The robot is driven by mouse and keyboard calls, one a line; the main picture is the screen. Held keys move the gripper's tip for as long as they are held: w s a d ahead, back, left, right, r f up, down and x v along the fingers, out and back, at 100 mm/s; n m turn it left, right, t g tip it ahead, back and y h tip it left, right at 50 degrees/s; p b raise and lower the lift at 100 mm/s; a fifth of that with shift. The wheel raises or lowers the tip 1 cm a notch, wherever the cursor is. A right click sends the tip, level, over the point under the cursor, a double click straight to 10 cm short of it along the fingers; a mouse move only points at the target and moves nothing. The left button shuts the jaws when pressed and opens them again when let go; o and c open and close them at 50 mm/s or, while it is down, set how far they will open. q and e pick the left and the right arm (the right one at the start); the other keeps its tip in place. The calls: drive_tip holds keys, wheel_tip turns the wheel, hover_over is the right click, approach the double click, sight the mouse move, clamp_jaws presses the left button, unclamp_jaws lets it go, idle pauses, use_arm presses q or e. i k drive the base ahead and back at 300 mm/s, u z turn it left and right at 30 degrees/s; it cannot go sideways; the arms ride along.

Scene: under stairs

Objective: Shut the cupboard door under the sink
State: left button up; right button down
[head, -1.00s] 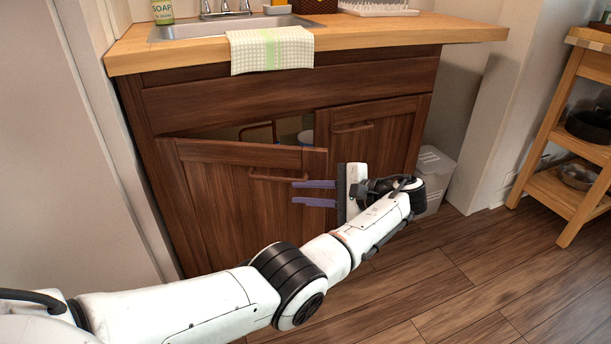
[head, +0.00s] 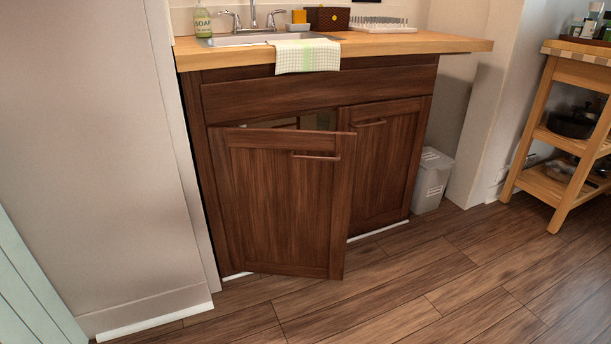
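The left cupboard door (head: 283,205) under the sink stands partly open. It is dark brown wood, hinged at its left side, with its right edge swung out toward me. Its bar handle (head: 316,157) is near the top right of its front. A dark gap shows above the door, into the cupboard. The right cupboard door (head: 385,165) is shut, with its own handle (head: 371,123). The sink (head: 245,40) is set in the wooden counter above. Neither of my grippers is in the head view.
A checked towel (head: 307,56) hangs over the counter front. A grey bin (head: 432,180) stands right of the cupboard. A wooden shelf trolley (head: 548,135) is at the far right. A wall (head: 120,150) closes the left side. The wooden floor (head: 400,285) in front is clear.

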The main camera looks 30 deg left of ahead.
sight(285, 195)
drive_tip(key=z, duration=0.05)
drive_tip(key=k, duration=0.8)
drive_tip(key=u, duration=1.05)
drive_tip(key=i, duration=1.6)
drive_tip(key=z, duration=0.75)
